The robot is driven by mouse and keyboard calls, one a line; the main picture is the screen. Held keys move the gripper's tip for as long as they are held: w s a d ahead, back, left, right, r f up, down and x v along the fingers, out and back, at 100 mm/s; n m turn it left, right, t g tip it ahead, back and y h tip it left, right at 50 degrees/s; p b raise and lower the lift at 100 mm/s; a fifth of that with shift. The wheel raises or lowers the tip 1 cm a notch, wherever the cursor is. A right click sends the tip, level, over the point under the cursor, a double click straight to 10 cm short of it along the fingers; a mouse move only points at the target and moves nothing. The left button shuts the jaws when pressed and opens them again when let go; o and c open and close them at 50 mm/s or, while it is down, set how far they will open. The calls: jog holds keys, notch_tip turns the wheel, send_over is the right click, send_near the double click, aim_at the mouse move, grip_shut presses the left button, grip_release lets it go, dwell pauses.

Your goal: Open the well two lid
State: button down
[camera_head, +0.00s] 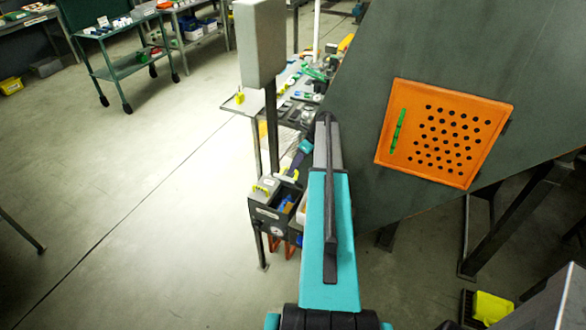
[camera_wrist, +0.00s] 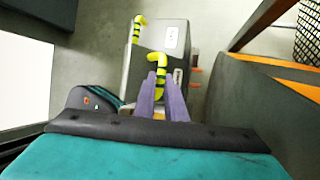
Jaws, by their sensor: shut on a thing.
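The farther handle (camera_wrist: 138,30) stands free to the upper left. A white label (camera_wrist: 171,37) sits beside the handles; its text is too small to read, so I cannot tell which lid is well two.
A dark machine panel with an orange perforated plate (camera_head: 443,133) fills the right. A grey box on a post (camera_head: 261,45) rises behind the dark box. A bench (camera_head: 245,101) with small parts stands behind.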

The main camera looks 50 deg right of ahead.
jog(key=shift+d+f, duration=0.1)
jog(key=shift+f, duration=0.35)
jog(key=c, duration=2.1)
grip_release()
jog(key=shift+o, duration=1.4)
jog(key=shift+w+d+f, duration=0.1)
jog(key=shift+f, duration=0.1)
jog(key=shift+r, duration=0.3)
jog(key=shift+r, duration=0.1)
jog(key=r, duration=0.1)
jog(key=r+b, duration=0.1)
jog(key=s+a+r+b, duration=0.1)
jog(key=shift+r, duration=0.1)
jog(key=s+a+r+b, duration=0.1)
jog(key=s+a+b, duration=0.3)
jog(key=s+a, duration=0.5)
jog(key=shift+s+a+r, duration=0.25)
jog(key=shift+s+a, duration=0.05)
jog(key=shift+s, duration=0.85)
